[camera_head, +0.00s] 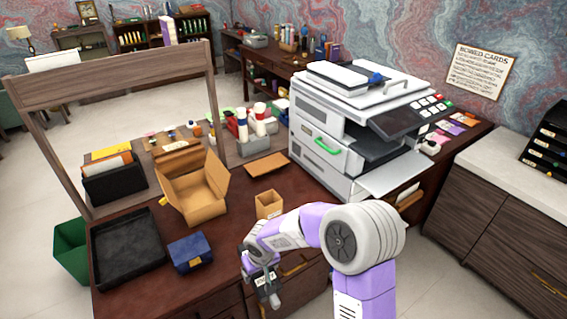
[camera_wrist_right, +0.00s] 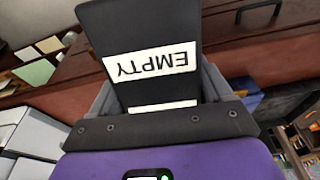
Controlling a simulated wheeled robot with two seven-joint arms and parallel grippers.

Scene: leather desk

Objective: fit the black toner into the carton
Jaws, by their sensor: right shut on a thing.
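My right gripper (camera_head: 256,268) is shut on a black toner (camera_wrist_right: 150,30) with a white label reading EMPTY, upside down in the right wrist view. In the head view the toner's label (camera_head: 265,280) shows at the front edge of the desk, below my wrist. A larger open cardboard carton (camera_head: 195,197) with raised flaps stands on the desk, up and to the left of the gripper. A small open tan box (camera_head: 268,205) stands above the gripper, near the arm. The toner is apart from both. My left gripper is not in view.
A black tray (camera_head: 128,247) and a dark blue box (camera_head: 190,253) lie at the desk's left. A printer (camera_head: 330,130) stands at the right back, with its output tray out. A green bin (camera_head: 70,250) stands on the floor at left. A wooden frame (camera_head: 110,72) rises behind the carton.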

